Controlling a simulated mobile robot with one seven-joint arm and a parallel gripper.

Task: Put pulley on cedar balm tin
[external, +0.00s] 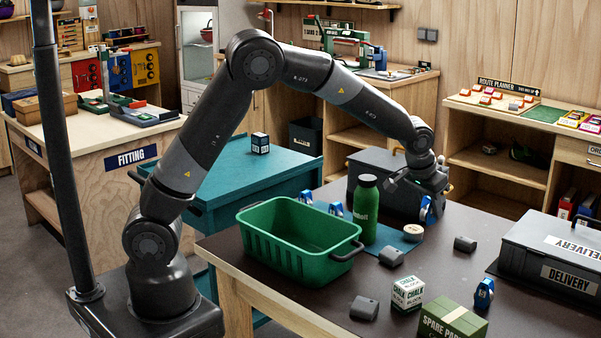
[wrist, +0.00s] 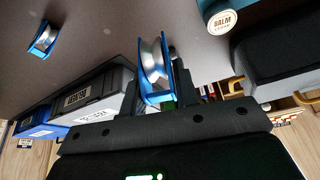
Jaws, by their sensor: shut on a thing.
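My gripper (wrist: 157,88) is shut on a blue pulley (wrist: 152,58) with a silver wheel, held between its fingers. In the external view the held pulley (external: 425,209) shows just below my gripper (external: 426,197), behind the cedar balm tin. The cedar balm tin (external: 413,232) is a small round tin with a pale lid, at the teal mat's right side. Its labelled lid also shows at the top of the wrist view (wrist: 221,22), apart from the pulley. Nothing is seen on the lid. How high the pulley hangs is hard to tell.
A green bottle (external: 366,212) stands left of the tin, beside a green crate (external: 290,262). A dark case (external: 372,168) stands behind. Other blue pulleys (external: 484,293) (external: 336,208), grey blocks (external: 391,257), a chalk box (external: 408,292) and a delivery case (external: 560,265) occupy the table.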

